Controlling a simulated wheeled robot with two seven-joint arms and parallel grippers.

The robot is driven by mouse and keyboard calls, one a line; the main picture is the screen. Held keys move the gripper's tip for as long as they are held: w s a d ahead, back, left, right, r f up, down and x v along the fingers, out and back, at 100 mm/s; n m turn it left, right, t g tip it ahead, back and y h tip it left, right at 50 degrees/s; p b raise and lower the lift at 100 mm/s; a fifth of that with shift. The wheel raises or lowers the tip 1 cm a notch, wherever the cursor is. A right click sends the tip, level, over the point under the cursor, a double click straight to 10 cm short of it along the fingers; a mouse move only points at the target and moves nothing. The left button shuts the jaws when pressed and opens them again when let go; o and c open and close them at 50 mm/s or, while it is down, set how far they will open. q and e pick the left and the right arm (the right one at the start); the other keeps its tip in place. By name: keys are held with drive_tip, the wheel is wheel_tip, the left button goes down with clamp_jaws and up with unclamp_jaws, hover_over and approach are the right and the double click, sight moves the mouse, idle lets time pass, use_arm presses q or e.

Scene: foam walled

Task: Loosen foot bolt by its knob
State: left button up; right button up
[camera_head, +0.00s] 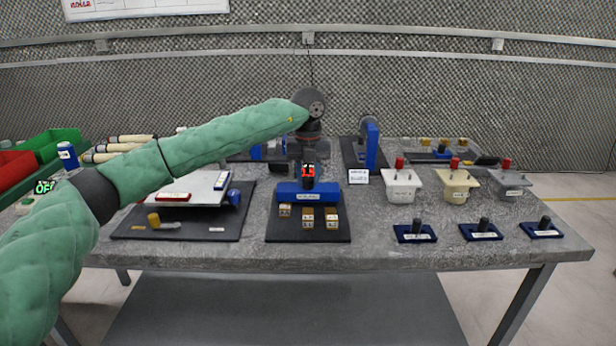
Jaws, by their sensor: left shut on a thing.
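My left gripper (309,172) points down at the middle of the table, just above a blue block (295,196) with a white label. It is shut on a small red knob-like part at the top of that block. The fingers hide most of this part, so I cannot tell its full shape. The block stands on a black mat (283,235), with several small brass-coloured pieces (307,219) in front of it. Blue bases with upright black knobs stand at the table's front right: left (415,232), middle (481,230) and right (541,228). My right gripper is out of view.
White (402,189), cream (456,188) and grey (510,186) containers with red tops stand at right. A blue upright fixture (372,146) stands behind. A pale plate (190,187) lies on a black mat at left. Green (56,142) and red (14,168) bins are far left.

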sight(308, 178)
use_arm(q)
drive_tip(key=shift+r, duration=0.15)
drive_tip(key=o, duration=1)
wheel_tip(308, 178, up, 8)
drive_tip(key=shift+f+b, duration=0.2)
drive_tip(key=shift+b, duration=0.1)
